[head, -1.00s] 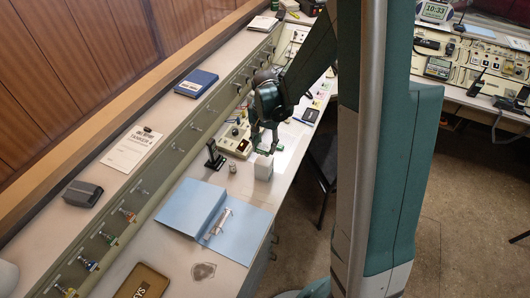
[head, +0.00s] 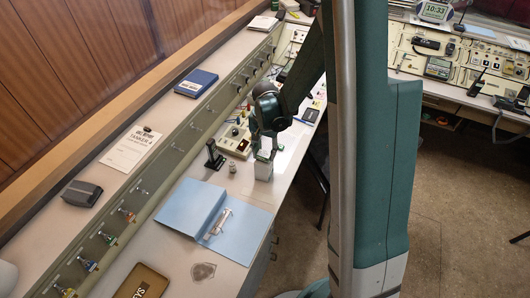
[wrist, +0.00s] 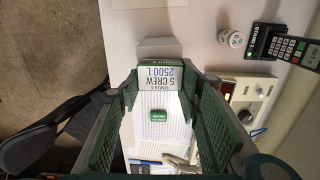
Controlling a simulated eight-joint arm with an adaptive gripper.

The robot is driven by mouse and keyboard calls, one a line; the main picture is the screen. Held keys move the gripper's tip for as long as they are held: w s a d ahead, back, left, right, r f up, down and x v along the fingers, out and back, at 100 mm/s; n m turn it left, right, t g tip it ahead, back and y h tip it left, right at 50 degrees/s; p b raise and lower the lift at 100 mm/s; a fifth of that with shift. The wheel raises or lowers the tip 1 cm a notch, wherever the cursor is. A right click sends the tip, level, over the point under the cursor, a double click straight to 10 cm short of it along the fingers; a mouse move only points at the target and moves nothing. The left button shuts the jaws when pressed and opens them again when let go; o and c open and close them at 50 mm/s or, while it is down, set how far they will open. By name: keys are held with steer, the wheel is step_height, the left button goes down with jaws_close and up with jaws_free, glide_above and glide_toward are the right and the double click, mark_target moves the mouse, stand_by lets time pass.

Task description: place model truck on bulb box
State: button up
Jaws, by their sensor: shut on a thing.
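My gripper (head: 264,151) points down over the desk, shut on a small white block with green edges, which I take for the model truck. In the wrist view this block (wrist: 158,76) sits between the fingertips, its upside-down label reading "5 CREW 2500 L". In the head view a plain white box (head: 263,172), likely the bulb box, stands upright on the desk directly below my gripper. A pale patch beyond the block in the wrist view may be part of this box. I cannot tell whether block and box touch.
A beige console (head: 235,142), a black stand (head: 214,156) and a small jar (head: 232,168) stand left of the box. An open blue binder (head: 215,222) lies nearer. A lined white sheet (wrist: 160,138) lies beneath my gripper. The desk edge is just right.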

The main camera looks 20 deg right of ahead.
mark_target(265, 152)
steer(key=o, duration=0.9)
steer(key=shift+f, duration=0.1)
steer(key=shift+r+p, duration=0.5)
steer(key=shift+r, duration=5.7)
steer(key=shift+r, duration=0.1)
